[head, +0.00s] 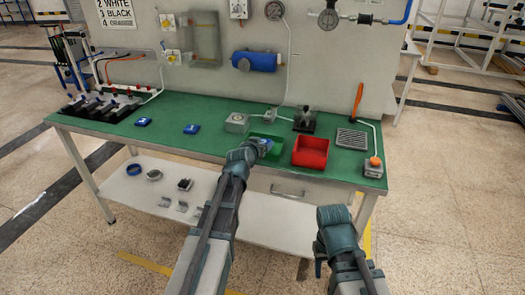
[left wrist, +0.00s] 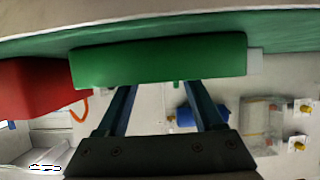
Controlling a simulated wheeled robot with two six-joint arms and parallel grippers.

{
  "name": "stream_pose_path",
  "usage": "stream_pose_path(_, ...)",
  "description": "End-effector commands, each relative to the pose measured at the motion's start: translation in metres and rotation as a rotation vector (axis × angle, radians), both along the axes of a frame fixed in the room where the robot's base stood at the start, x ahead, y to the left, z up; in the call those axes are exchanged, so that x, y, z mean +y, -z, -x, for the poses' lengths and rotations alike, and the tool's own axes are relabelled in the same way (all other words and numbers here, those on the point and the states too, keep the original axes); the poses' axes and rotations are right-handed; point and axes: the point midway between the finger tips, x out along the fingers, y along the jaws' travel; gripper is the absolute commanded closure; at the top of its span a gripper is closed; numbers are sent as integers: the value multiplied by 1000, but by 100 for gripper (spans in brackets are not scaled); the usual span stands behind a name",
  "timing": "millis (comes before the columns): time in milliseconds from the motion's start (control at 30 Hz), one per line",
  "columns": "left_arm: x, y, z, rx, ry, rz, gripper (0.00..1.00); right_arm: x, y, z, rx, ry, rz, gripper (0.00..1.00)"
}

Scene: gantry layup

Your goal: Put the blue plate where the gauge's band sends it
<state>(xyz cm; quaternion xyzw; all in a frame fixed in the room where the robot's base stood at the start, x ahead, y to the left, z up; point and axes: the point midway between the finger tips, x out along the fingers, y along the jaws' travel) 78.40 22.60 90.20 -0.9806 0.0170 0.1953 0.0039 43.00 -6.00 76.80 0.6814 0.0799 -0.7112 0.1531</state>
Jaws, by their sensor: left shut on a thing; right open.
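My left gripper (head: 264,145) reaches over the near side of the green bin (head: 262,160) on the table and is shut on a blue thing, apparently the blue plate (head: 266,142). In the left wrist view the green bin (left wrist: 160,62) hides the fingertips and what they hold. Two more flat blue pieces, one at the left (head: 143,122) and one nearer the middle (head: 191,129), lie on the table. Round gauges (head: 274,10) (head: 328,19) hang on the back panel; their readings are too small to tell. My right gripper (head: 320,264) is open, low in front of the table.
A red bin (head: 310,152) stands right of the green one. A grey box (head: 236,123), a dark fixture (head: 304,121), a grille (head: 352,139) and an orange-button box (head: 373,167) are nearby. Small parts lie on the lower shelf (head: 140,188). The table's left middle is mostly clear.

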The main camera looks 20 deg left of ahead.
Motion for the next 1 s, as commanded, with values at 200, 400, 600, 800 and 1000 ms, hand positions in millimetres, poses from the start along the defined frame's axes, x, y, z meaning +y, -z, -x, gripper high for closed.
stream_pose_path(200,3,14,1,0,-1,2,95,0,14,0,0,0,0,50)
stream_pose_path(400,2,15,1,1,0,1,95,0,14,0,0,0,0,50)
stream_pose_path(600,2,19,1,4,1,1,26,0,19,0,0,0,0,50)
stream_pose_path(800,2,19,2,6,2,1,1,0,18,0,0,0,0,50)
stream_pose_path(1000,2,12,5,5,1,0,1,0,11,0,0,0,0,50)
